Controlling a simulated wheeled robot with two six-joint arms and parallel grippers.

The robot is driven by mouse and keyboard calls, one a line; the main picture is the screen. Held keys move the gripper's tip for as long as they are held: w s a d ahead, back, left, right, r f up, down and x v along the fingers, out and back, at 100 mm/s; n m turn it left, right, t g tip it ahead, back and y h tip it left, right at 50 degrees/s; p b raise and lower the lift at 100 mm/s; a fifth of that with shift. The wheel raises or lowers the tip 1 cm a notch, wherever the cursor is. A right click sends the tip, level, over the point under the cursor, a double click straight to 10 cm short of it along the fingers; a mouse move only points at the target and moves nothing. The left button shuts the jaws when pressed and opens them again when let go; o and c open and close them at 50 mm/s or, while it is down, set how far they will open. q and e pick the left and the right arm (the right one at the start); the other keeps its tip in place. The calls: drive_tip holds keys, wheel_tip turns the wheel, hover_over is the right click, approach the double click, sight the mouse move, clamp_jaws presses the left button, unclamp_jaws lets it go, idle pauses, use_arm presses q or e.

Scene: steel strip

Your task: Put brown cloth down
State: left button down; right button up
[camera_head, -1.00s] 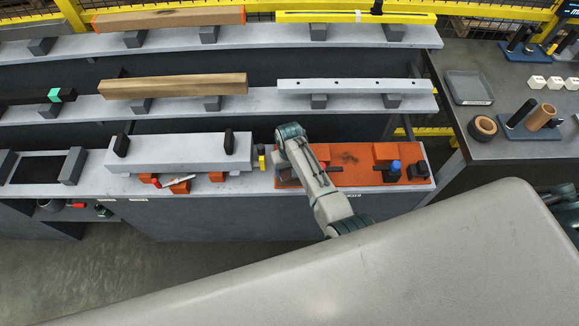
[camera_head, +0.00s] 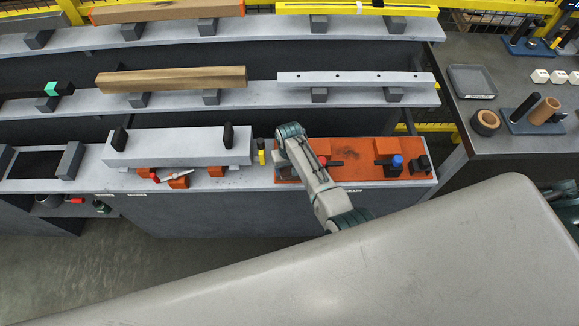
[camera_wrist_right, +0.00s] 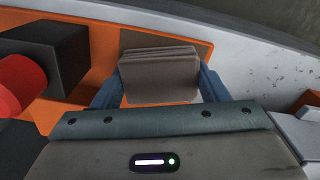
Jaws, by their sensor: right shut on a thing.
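The brown cloth (camera_wrist_right: 158,72), a folded greyish-brown stack, is between the two blue fingers of my right gripper (camera_wrist_right: 158,88) in the right wrist view. The gripper is shut on it. The cloth is over the left end of the orange board (camera_head: 350,174); I cannot tell whether it touches the board. In the head view my right arm covers most of the gripper and cloth. My left gripper is not in view.
A black block (camera_wrist_right: 45,55) with a red knob (camera_wrist_right: 18,82) stands close beside the gripper. A blue-capped item (camera_head: 396,164) is farther right on the board. A yellow-and-black item (camera_head: 261,151) and a long grey block (camera_head: 180,148) are to the left.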

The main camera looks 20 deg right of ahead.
drive_tip(key=shift+f, duration=0.2)
drive_tip(key=o, duration=1)
drive_tip(key=shift+o, duration=0.2)
drive_tip(key=shift+r, duration=0.1)
wheel_tip(320, 180, up, 11)
drive_tip(key=b, duration=0.1)
drive_tip(key=shift+f+b, duration=0.2)
drive_tip(key=shift+b, duration=0.1)
